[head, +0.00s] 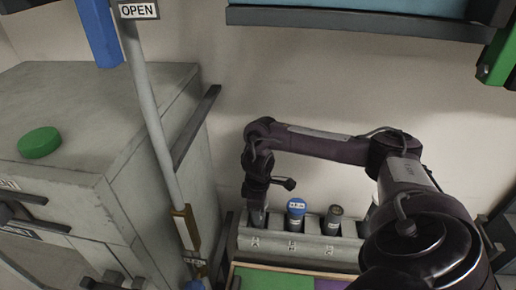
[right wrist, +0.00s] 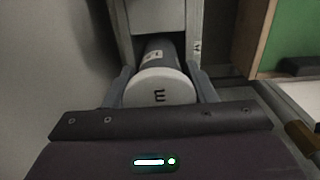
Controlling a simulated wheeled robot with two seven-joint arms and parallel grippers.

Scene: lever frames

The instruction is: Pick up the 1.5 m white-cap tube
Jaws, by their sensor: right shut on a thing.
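The white-cap tube (right wrist: 163,88) lies between the two fingers of my right gripper (right wrist: 161,80) in the right wrist view. Its white cap carries a dark letter, and its grey body runs into the rack. My right gripper is shut on it. In the head view my right arm comes in from the right, and the right gripper (head: 257,203) points down over the left slot of the grey rack (head: 345,250). There the gripper mostly hides the tube and its cap. My left gripper cannot be made out.
A blue-capped tube (head: 296,208) and a dark-capped tube (head: 333,220) stand in the rack to the right. A grey cabinet (head: 95,110) with a green disc (head: 39,143) fills the left. A long lever (head: 153,120) with an OPEN sign (head: 138,10) rises beside it.

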